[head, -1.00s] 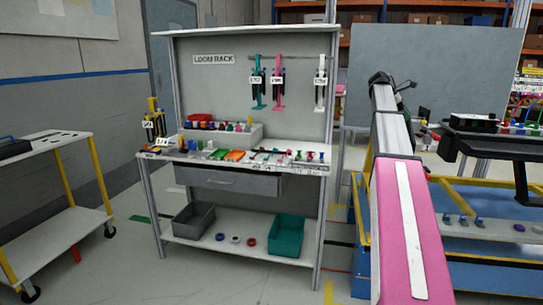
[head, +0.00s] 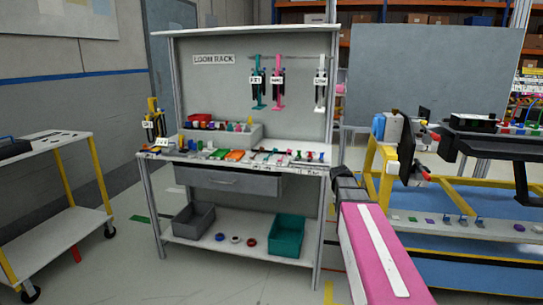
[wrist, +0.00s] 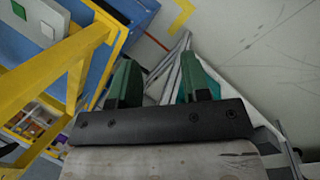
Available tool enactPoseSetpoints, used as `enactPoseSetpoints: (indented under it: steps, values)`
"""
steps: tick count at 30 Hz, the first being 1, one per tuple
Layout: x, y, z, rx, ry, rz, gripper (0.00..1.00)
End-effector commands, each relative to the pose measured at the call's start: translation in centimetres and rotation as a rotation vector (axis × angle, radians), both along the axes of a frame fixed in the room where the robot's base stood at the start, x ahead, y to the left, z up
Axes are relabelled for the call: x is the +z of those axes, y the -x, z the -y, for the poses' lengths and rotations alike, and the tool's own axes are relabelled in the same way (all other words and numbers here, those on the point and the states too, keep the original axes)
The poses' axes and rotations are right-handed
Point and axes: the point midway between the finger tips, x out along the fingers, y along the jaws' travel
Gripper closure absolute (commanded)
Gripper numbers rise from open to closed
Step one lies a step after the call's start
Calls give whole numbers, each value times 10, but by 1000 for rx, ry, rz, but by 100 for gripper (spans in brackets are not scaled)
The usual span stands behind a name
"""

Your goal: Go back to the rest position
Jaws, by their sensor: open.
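My gripper (wrist: 160,68) shows in the wrist view as two dark green fingers standing apart on a black palm. It is open, with nothing between the fingers. The gripper points down past the blue and yellow stand towards the grey floor and the loom rack's lower part. In the head view my pink arm link rises from the bottom right to a dark joint. I cannot clearly make out the gripper there.
The loom rack bench (head: 250,61) stands at centre, with small parts on top and a teal bin (head: 287,235) and grey bin (head: 194,219) below. A yellow-framed stand (head: 383,190) is close on the right. A white cart (head: 58,226) stands left. Floor between cart and bench is clear.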

Motion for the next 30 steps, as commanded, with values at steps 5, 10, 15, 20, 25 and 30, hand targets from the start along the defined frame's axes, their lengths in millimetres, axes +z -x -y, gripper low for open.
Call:
enactPoseSetpoints:
  steps: [5, 10, 15, 20, 25, 30]
  values:
    - [-62, 63, -53, -159, -105, 63, 57]
    - [-104, 115, -95, -330, -203, 105, 57]
    - [-129, 151, -122, -467, -267, 124, 57]
    - [-138, 164, -132, -527, -293, 129, 57]
    - [-138, 165, -133, -532, -295, 131, 57]
    - [-138, 165, -133, -532, -295, 131, 57]
